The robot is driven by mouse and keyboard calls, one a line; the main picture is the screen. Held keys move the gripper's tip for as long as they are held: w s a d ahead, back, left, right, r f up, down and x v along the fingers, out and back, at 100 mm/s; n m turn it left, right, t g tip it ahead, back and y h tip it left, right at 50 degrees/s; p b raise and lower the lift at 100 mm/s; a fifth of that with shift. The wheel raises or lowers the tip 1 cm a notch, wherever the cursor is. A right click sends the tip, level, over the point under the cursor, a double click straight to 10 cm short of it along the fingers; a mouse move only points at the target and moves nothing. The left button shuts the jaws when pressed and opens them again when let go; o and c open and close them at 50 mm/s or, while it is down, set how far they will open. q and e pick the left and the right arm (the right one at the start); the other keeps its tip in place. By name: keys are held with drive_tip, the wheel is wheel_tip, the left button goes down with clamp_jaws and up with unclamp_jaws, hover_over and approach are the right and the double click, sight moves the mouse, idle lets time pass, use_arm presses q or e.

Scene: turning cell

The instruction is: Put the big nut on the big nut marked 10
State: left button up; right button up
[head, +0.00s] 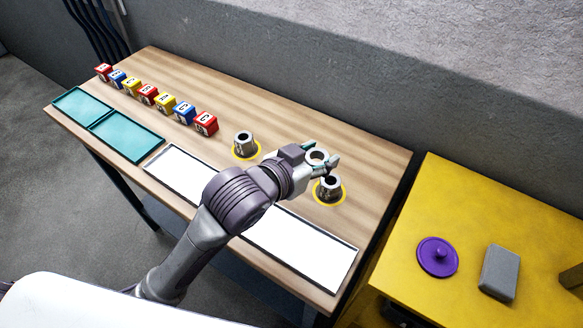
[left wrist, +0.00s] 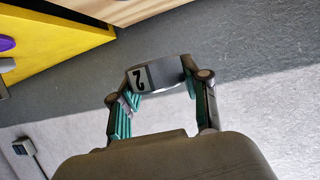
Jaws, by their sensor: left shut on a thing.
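My left gripper (head: 320,157) is shut on a grey metal nut (head: 316,156) with a round hole. In the left wrist view the held nut (left wrist: 158,75) is between the fingers and shows a dark mark like a 2. It appears raised off the table. Just below it in the head view, a second grey nut (head: 331,187) stands in a yellow ring at the right, partly covered by a fingertip. A third grey nut (head: 245,143) stands in another yellow ring, left of the gripper. The number 10 cannot be read on either standing nut. My right gripper is not in view.
On the wooden table (head: 375,172), several lettered cubes (head: 165,102) stand in a row at the back left. Teal trays (head: 125,136) and white trays (head: 300,247) line the front edge. A yellow table (head: 400,260) at right holds a purple disc (head: 437,257) and a grey block (head: 499,273).

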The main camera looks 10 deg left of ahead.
use_arm(q)
drive_tip(key=shift+w+d+f, duration=0.1)
drive_tip(key=shift+f, duration=0.05)
drive_tip(key=w+a+f, duration=0.4)
drive_tip(key=w+a, duration=0.1)
drive_tip(key=w+a+f+p, duration=0.1)
drive_tip(key=w+a+f, duration=0.1)
drive_tip(key=w+a, duration=0.1)
drive_tip(key=shift+a+f, duration=0.15)
drive_tip(key=shift+f, duration=0.25)
wheel_tip(320, 180, down, 3)
drive_tip(key=shift+f, duration=0.45)
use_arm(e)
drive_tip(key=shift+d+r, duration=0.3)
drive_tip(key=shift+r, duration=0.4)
use_arm(q)
drive_tip(key=shift+f, duration=0.1)
drive_tip(key=o, duration=1.3)
drive_tip(key=shift+s, duration=0.1)
